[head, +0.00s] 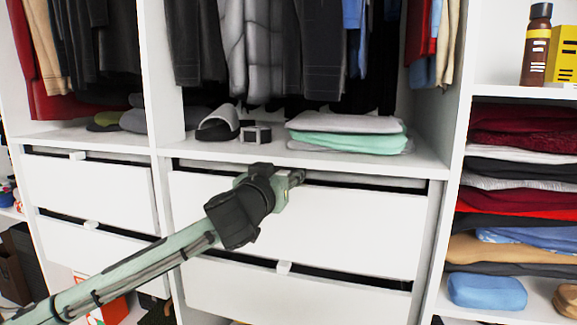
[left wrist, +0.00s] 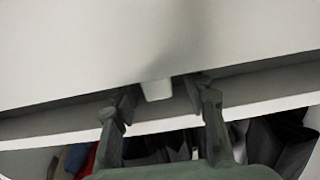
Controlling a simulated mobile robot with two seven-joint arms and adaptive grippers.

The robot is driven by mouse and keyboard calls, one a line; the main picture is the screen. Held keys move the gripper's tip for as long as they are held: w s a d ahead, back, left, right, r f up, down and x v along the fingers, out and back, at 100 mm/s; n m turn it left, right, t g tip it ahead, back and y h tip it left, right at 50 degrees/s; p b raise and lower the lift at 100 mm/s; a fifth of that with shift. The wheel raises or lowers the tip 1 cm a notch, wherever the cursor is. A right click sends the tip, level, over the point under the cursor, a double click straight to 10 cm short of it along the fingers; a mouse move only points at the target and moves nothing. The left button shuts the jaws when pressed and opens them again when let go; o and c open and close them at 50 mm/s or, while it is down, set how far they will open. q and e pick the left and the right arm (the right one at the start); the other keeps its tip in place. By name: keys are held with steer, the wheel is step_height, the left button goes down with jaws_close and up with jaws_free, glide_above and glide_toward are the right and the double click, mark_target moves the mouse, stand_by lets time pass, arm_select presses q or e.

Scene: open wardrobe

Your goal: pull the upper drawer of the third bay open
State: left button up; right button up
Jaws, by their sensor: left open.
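The upper drawer (head: 340,220) of the bay in the middle of the head view has a plain white front. It looks shut, with a dark gap along its top edge. My left gripper (head: 297,177) is at that top edge, near its middle, and hides the handle in the head view. In the left wrist view the drawer front (left wrist: 90,45) fills the top, and its small white handle (left wrist: 157,90) shows between the two open fingers of my left gripper (left wrist: 160,95). I cannot tell whether the fingers touch it. My right gripper is out of view.
A lower drawer (head: 300,298) is below, with its own tab handle (head: 283,267). Folded clothes (head: 345,140), sandals (head: 218,123) and a small grey item (head: 256,134) lie on the shelf above. Clothes hang overhead. Stacked clothes (head: 520,180) fill the right bay.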

arm_select(q)
steer(key=shift+x, duration=1.35)
jaws_close()
